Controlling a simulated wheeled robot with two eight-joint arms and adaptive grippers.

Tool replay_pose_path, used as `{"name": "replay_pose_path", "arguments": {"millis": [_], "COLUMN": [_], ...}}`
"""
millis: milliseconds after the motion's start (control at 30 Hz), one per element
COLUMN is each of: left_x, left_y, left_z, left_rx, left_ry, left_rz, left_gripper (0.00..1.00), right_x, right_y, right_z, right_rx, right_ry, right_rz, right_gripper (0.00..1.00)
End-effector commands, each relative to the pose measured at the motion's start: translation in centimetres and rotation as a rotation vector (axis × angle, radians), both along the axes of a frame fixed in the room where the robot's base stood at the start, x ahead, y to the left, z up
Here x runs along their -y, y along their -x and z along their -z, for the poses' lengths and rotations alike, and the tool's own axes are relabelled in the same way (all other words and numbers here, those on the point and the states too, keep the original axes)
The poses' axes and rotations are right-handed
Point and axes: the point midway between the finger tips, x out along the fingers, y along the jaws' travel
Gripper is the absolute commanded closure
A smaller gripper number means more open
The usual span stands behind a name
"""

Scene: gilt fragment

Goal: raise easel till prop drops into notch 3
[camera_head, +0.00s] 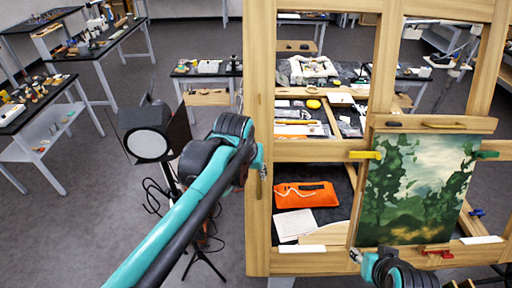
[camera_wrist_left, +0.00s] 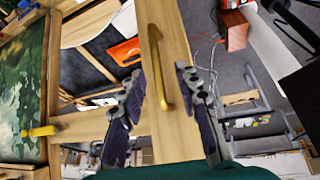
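The wooden easel (camera_head: 262,60) stands upright at the right, holding a green landscape painting (camera_head: 415,190). Its left post also shows in the left wrist view (camera_wrist_left: 175,135), carrying a brass handle (camera_wrist_left: 157,65). My left gripper (camera_head: 260,170) is at this post in the head view. In the left wrist view my left gripper (camera_wrist_left: 165,95) is open, with one finger on each side of the handle; I cannot tell whether they touch it. My right gripper (camera_head: 358,257) is low, near the easel's bottom rail; its fingers are too small to read. I cannot make out the prop or notches.
A black studio lamp (camera_head: 148,138) on a stand is left of my left arm. A bench behind the easel holds an orange pouch (camera_head: 306,194) and paper (camera_head: 295,223). A yellow clamp (camera_head: 365,155) and red clamp (camera_head: 437,253) sit by the painting. Grey floor lies open at left.

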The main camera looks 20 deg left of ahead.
Motion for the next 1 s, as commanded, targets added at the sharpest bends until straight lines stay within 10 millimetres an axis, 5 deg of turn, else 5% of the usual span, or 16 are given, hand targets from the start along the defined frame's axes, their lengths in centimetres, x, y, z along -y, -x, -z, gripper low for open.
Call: {"name": "replay_pose_path", "arguments": {"millis": [167,600,1000], "left_x": [0.1,0.4,0.4], "left_y": [-0.6,-3.1,-3.5], "left_z": [-1.1,4.8,6.0], "left_rx": [-0.009,-0.008,-0.008], "left_ry": [0.002,0.003,0.002], "left_rz": [-0.003,-0.004,-0.003], "left_gripper": [0.67,0.67,0.67], "right_x": [0.0,0.0,0.0], "right_y": [0.0,0.0,0.0], "right_z": [-1.3,-1.5,-1.5], "right_rx": [0.000,0.000,0.000], "right_ry": [0.000,0.000,0.000], "right_rz": [0.000,0.000,0.000], "right_gripper": [0.60,0.60,0.60]}}
